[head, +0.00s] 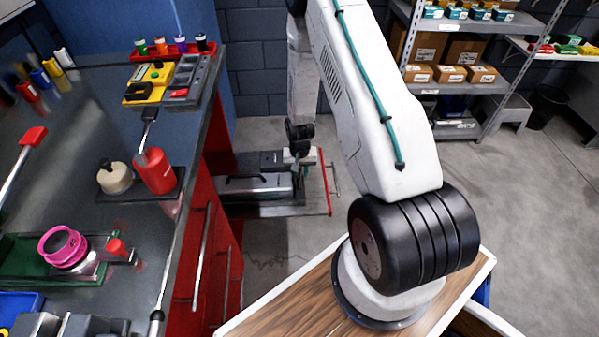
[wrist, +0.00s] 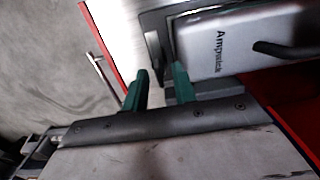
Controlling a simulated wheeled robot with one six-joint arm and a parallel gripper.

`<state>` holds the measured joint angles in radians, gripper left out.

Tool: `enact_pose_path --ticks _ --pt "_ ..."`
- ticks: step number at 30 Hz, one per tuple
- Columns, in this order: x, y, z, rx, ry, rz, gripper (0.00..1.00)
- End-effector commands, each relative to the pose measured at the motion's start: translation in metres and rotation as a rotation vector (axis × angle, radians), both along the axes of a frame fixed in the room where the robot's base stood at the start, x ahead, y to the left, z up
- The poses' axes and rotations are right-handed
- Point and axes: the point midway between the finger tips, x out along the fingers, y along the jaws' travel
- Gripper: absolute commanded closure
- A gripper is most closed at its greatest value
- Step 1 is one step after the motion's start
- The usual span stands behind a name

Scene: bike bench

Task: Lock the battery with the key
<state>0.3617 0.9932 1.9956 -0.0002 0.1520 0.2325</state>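In the head view a grey and black unit (head: 255,186) that appears to be this battery sits low beside the red cabinet. My gripper (wrist: 160,86), with two green fingers, is at the near end of the case. The fingers stand apart and I see nothing clearly held between them. A dark upright part (wrist: 153,52) at the case's end lies just beyond the fingertips. I cannot make out the key or the lock.
A red-edged tray or drawer (head: 326,185) with a metal handle surrounds the unit. The red cabinet and bench (head: 205,245) stand close on the left, with tools and parts on top. Shelves with boxes (head: 455,60) stand at the back right.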

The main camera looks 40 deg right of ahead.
Motion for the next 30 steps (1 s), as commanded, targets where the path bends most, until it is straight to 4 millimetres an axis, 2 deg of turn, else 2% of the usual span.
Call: enact_pose_path --ticks 2,4,5,20,30 --pt "-0.0001 -0.0001 0.0002 0.000 0.000 0.000 0.76" --pt "-0.0001 -0.0001 0.0002 0.000 0.000 0.000 0.95" --pt "-0.0001 -0.0001 0.0002 0.000 0.000 0.000 1.00" --pt "-0.0001 0.0000 0.0005 0.001 0.001 -0.072 1.00" --pt "-0.0001 0.0000 0.0006 0.001 0.001 -0.335 1.00"
